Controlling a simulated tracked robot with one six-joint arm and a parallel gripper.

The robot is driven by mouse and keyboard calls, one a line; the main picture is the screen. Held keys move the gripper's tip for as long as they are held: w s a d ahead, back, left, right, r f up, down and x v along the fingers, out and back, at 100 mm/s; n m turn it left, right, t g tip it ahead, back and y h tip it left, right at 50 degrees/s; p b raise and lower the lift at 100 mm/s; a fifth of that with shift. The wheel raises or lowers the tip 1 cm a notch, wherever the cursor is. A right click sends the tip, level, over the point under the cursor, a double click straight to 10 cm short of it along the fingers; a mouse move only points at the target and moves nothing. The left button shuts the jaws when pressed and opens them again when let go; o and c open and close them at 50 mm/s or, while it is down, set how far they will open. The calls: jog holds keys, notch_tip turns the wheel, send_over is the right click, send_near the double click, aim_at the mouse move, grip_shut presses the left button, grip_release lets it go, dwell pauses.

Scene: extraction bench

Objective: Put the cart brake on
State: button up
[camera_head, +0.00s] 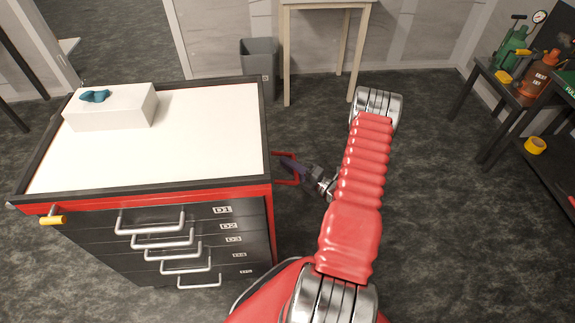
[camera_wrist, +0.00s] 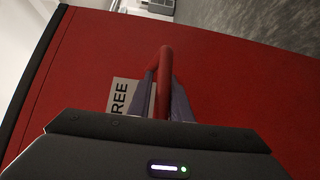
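The cart (camera_head: 150,195) is a red and black drawer cabinet with a white top, at the left in the head view. A red bar handle (camera_head: 290,154) sticks out from its right side; it also shows in the wrist view (camera_wrist: 165,62). My gripper (camera_head: 285,163) is at this handle. In the wrist view my gripper's (camera_wrist: 164,82) fingers lie close on both sides of the bar and look shut on it. A pale label reading "REE" (camera_wrist: 122,96) is behind the left finger, partly hidden. A yellow-tipped lever (camera_head: 53,219) is at the cart's front left corner.
A white box (camera_head: 125,112) with a blue item (camera_head: 94,96) lies on the cart top. A grey bin (camera_head: 259,58) and a pale table (camera_head: 326,4) stand behind. A dark bench (camera_head: 493,92) with bottles is at the right. The floor between is clear.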

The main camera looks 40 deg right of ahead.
grip_shut()
jog(key=shift+w+a+f, duration=0.25)
jog(key=shift+a+f, duration=0.1)
jog(key=shift+f, duration=0.3)
jog(key=shift+o, duration=2.3)
grip_release()
jog(key=shift+s+d, duration=0.1)
